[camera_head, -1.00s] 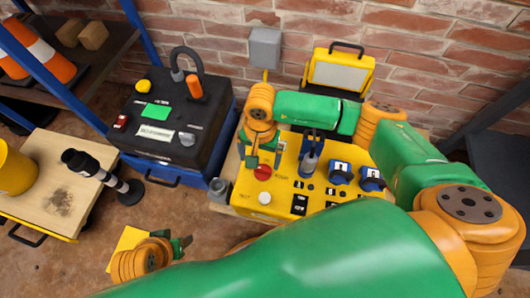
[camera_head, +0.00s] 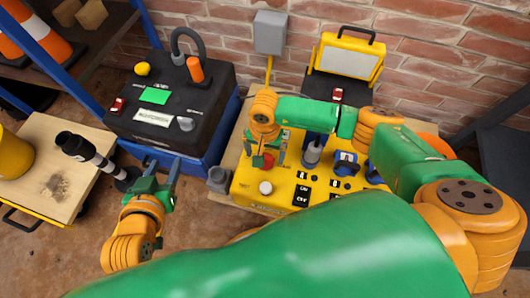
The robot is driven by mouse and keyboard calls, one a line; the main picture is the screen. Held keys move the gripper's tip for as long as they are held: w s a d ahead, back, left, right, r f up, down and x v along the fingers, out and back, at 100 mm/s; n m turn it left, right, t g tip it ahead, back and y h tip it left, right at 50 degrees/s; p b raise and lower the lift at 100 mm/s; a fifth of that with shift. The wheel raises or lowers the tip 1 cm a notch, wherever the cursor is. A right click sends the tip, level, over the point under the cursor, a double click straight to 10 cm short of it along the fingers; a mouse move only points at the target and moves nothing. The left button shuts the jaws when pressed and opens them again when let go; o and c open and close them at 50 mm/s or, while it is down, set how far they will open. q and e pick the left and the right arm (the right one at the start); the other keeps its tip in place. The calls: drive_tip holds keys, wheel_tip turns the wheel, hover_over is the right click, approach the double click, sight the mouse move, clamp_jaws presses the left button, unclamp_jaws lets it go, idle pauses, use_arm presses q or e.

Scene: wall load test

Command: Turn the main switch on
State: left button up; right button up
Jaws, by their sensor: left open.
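A yellow control panel (camera_head: 248,197) stands against the wall, with a white button (camera_head: 265,188), black labelled parts and blue sockets (camera_head: 345,165). A red round knob (camera_head: 264,161) sits at its left part; I cannot tell which control is the main switch. My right gripper (camera_head: 266,157) is over this knob, its fingers apart on either side; contact cannot be made out. My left gripper (camera_head: 160,182) is open and empty, left of the panel and in front of the black case. My own large green arm link hides the panel's front right.
A black case (camera_head: 205,105) on a blue base stands left of the panel. A yellow work lamp (camera_head: 345,62) and grey wall box (camera_head: 270,32) are behind. Brown floor shows front left.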

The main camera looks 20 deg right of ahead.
drive_tip(key=c, duration=1.4)
drive_tip(key=shift+m, duration=1.2)
drive_tip(key=m+p, duration=0.1)
drive_tip(key=m, duration=0.4)
drive_tip(key=shift+s+d+r, duration=0.1)
drive_tip(key=m+p, duration=0.1)
drive_tip(key=m, duration=0.4)
drive_tip(key=shift+s, duration=0.1)
drive_tip(key=m+p, duration=0.1)
drive_tip(key=m, duration=0.1)
drive_tip(key=shift+m, duration=0.3)
use_arm(q)
drive_tip(key=s+a+f+g+y+p, duration=0.1)
drive_tip(key=s+a+f+g, duration=0.2)
drive_tip(key=s+f+g, duration=0.5)
drive_tip(key=shift+s+a+f+y, duration=0.15)
drive_tip(key=shift+s+f+y, duration=0.25)
drive_tip(key=shift+s+f, duration=1.45)
use_arm(e)
drive_tip(key=shift+s+m, duration=0.1)
drive_tip(key=shift+m, duration=1.5)
use_arm(q)
drive_tip(key=shift+w+f, duration=0.2)
drive_tip(key=shift+f, duration=0.05)
